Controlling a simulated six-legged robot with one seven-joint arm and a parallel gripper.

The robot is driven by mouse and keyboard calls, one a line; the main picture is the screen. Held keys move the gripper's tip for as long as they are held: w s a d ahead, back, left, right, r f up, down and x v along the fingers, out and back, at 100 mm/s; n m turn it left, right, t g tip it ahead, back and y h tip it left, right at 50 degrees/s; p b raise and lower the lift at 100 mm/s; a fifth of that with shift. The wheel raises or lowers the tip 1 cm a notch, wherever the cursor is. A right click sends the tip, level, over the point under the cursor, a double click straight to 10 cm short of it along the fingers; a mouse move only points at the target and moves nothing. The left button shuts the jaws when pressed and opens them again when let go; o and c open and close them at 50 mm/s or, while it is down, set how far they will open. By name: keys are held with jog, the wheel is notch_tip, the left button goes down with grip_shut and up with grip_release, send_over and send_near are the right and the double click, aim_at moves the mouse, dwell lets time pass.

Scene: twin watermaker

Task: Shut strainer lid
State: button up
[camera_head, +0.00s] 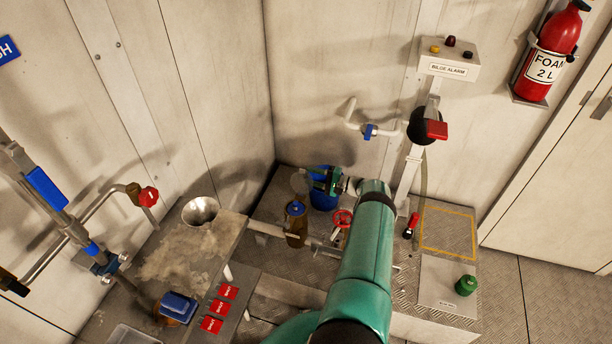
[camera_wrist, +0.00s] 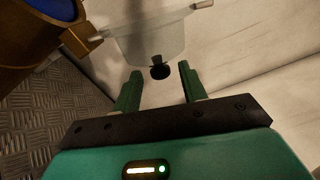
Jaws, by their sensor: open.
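The strainer (camera_head: 295,228) is a bronze pot with blue inside its top, left of my gripper in the head view. In the wrist view its bronze rim and blue inside (camera_wrist: 30,18) show at the top left. The strainer lid (camera_head: 301,183) is a clear disc standing raised above the pot, so the strainer is open. In the wrist view the lid (camera_wrist: 150,38) fills the top middle, with a small black knob (camera_wrist: 160,71) at its middle. My gripper (camera_wrist: 160,82) is open, its green fingers either side of the knob. I cannot tell whether they touch the lid. My gripper (camera_head: 320,180) also shows in the head view.
A steel funnel (camera_head: 200,211) sits on the bench to the left. The wall is close behind my gripper.

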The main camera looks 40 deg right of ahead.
jog(key=shift+x, duration=1.4)
grip_shut()
